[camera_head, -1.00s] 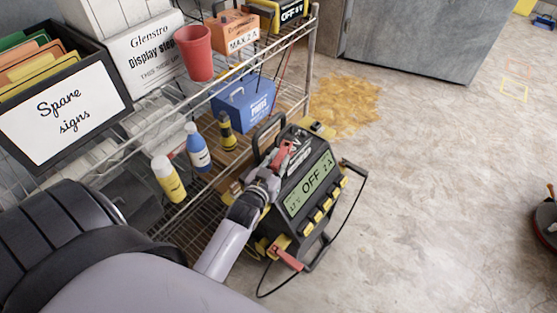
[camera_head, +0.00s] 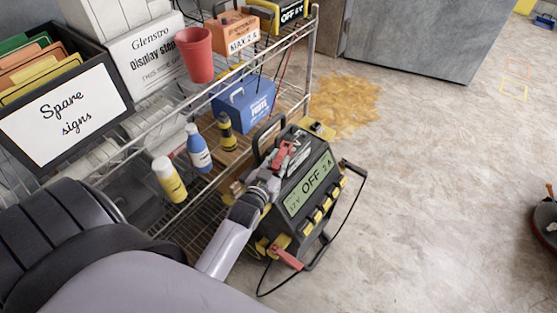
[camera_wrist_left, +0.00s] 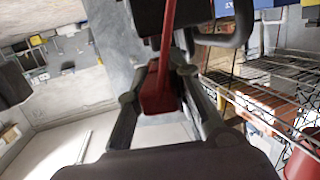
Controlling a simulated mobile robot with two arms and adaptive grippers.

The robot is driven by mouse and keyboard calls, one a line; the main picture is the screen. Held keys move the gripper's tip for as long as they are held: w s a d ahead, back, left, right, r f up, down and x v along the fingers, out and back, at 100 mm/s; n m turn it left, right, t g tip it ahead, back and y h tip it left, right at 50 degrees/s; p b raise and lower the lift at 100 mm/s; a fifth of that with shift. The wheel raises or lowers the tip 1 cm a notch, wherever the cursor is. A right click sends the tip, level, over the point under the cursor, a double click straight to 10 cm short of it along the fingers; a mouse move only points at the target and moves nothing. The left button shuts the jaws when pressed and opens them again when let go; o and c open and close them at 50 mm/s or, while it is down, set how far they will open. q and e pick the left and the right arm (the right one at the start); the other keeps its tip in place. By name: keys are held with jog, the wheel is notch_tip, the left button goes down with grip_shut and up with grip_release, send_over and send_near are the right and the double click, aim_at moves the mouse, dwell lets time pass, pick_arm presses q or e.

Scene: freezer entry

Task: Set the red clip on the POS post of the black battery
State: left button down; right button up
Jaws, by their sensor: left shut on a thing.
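A black charger (camera_head: 313,217) with a green display reading OFF and 2 A stands at the end of the wire rack. My left gripper (camera_head: 284,160) reaches its upper left part and is shut on a red clip (camera_head: 282,151). In the left wrist view the red clip (camera_wrist_left: 158,92) sits between the fingers, with a red strip running up from it. A second red clip (camera_head: 288,259) is at the charger's lower front, beside a black cable. I cannot make out a black battery or a POS post. My right gripper is out of view.
The wire rack (camera_head: 228,78) holds a blue box (camera_head: 245,106), bottles, a red cup (camera_head: 198,55) and a Spare signs box (camera_head: 66,123). A yellow-brown spill (camera_head: 343,103) lies on the floor. The floor right of the charger is mostly clear.

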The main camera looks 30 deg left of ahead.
pick_arm(q)
jog(key=shift+f+b, duration=0.85)
jog(key=shift+f, duration=0.55)
jog(key=c, duration=1.4)
grip_release()
jog(key=v, duration=1.2)
